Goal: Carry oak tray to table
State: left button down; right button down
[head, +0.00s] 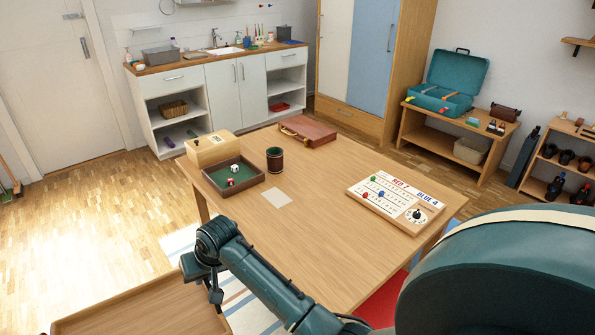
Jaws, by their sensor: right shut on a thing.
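The oak tray (140,308) is in the lower left corner of the head view, cut off by the bottom edge. It looks empty where it shows. My right gripper (215,294) is at the tray's right side, shut on its rim; the fingertips are small and partly hidden. The wooden table (330,230) fills the middle of the view. The tray is at its near left side, apart from the tabletop in the picture. My left gripper is out of view.
On the table are a dice tray (262,178), a wooden box (212,149), a dark cup (274,160), a paper (276,197), a reddish case (306,131) and a scoreboard (395,203). The table's front middle is clear. A striped rug (240,306) lies below.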

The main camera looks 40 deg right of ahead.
aim_at(311, 228)
jog(key=i+j, duration=0.1)
jog(key=i, duration=1.6)
jog(key=l+z, duration=0.1)
jog(key=z, duration=2.7)
jog(key=j, duration=0.1)
